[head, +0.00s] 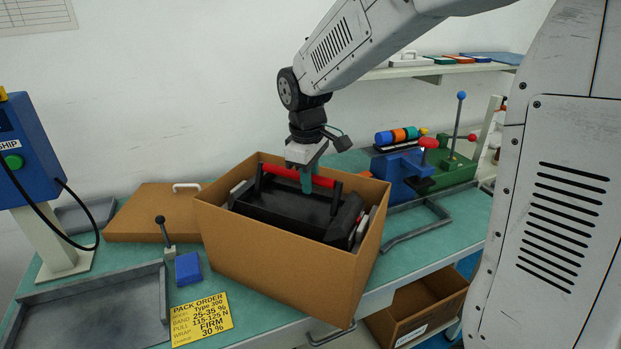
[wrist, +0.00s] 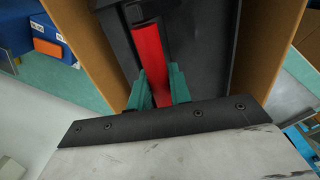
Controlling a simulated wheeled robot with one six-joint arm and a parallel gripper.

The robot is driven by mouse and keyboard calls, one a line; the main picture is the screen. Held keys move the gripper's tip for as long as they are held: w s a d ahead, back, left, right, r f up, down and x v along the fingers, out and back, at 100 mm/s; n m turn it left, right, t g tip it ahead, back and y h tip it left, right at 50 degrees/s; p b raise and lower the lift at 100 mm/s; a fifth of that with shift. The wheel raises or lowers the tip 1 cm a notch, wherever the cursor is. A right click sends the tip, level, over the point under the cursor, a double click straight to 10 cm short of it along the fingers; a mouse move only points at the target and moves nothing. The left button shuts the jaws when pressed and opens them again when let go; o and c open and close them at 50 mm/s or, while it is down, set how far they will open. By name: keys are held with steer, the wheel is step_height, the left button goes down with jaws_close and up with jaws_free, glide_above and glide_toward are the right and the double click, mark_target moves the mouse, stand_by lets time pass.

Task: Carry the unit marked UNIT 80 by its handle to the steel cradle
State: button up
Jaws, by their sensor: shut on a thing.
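A black unit (head: 290,208) with a red bar handle (head: 268,170) sits inside an open cardboard box (head: 265,250). No UNIT 80 mark is readable on it. My gripper (head: 306,182) comes down from above with its green fingers closed on the red handle. In the wrist view, the fingers of my gripper (wrist: 157,92) lie on both sides of the handle (wrist: 148,48), with the black unit (wrist: 205,65) below. The unit's lower part is hidden by the box walls. I cannot tell for sure which steel piece is the cradle; a grey steel frame (head: 418,232) lies right of the box.
A shallow grey tray (head: 90,306), blue block (head: 188,268), yellow pack-order card (head: 202,320) and flat cardboard piece (head: 150,212) lie left. Blue and green fixtures (head: 405,175) with levers stand behind right. Another open box (head: 420,300) sits below the bench.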

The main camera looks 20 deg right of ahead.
steer(key=shift+o, duration=1.1)
steer(key=shift+s+a, duration=0.1)
steer(key=shift+s+a+r, duration=0.25)
steer(key=shift+s+a, duration=0.45)
steer(key=shift+a, duration=0.1)
steer(key=o, duration=1.8)
steer(key=shift+o, duration=0.2)
steer(key=shift+r, duration=0.1)
